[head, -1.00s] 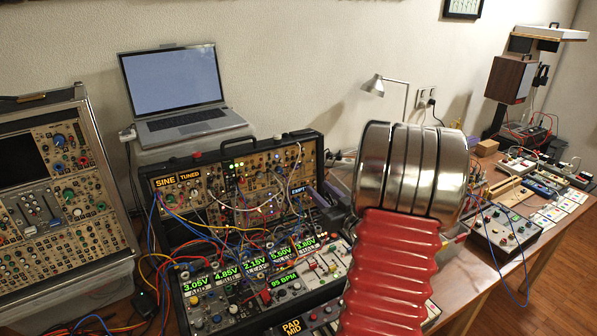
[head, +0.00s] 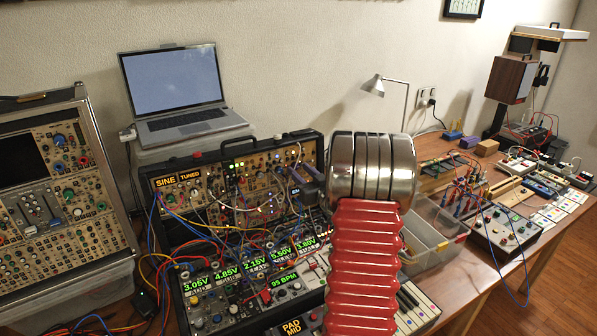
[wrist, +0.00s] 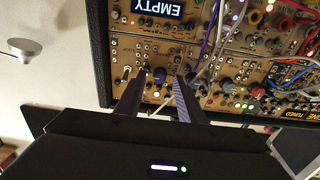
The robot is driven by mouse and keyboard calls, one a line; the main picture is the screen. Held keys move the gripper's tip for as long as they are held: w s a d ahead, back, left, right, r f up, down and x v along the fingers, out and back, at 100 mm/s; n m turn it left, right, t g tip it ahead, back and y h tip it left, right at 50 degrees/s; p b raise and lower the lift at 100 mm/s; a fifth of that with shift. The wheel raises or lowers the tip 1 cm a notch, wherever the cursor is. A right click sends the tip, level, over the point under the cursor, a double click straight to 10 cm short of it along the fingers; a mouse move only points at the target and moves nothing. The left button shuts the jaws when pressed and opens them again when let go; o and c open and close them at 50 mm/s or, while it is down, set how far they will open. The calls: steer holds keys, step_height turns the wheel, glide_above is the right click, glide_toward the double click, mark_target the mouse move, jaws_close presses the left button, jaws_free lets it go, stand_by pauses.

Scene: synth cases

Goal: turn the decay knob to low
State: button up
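The modular synth case (head: 240,150) stands open in the middle of the head view, its tan panels full of knobs, jacks and cables. The same panel fills the upper part of the wrist view (wrist: 150,52), turned upside down. My gripper (wrist: 161,76) has two purple fingers, open, with their tips at the panel. A dark round knob (wrist: 160,77) shows between the tips, and I cannot tell whether they touch it. The labels are too small to read, so I cannot tell which knob is decay. In the head view my arm hides the panel's right end.
Patch cables (head: 225,225) hang over the left and middle of the case. A small display (wrist: 160,6) lies near the fingers. A laptop (head: 180,95) stands behind the case. A clear plastic bin (head: 432,235) and a keyboard (head: 415,308) lie right of my arm.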

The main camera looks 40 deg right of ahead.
steer(key=shift+w+d, duration=0.2)
steer(key=shift+w, duration=0.4)
steer(key=shift+c, duration=0.5)
jaws_close()
steer(key=shift+a, duration=0.1)
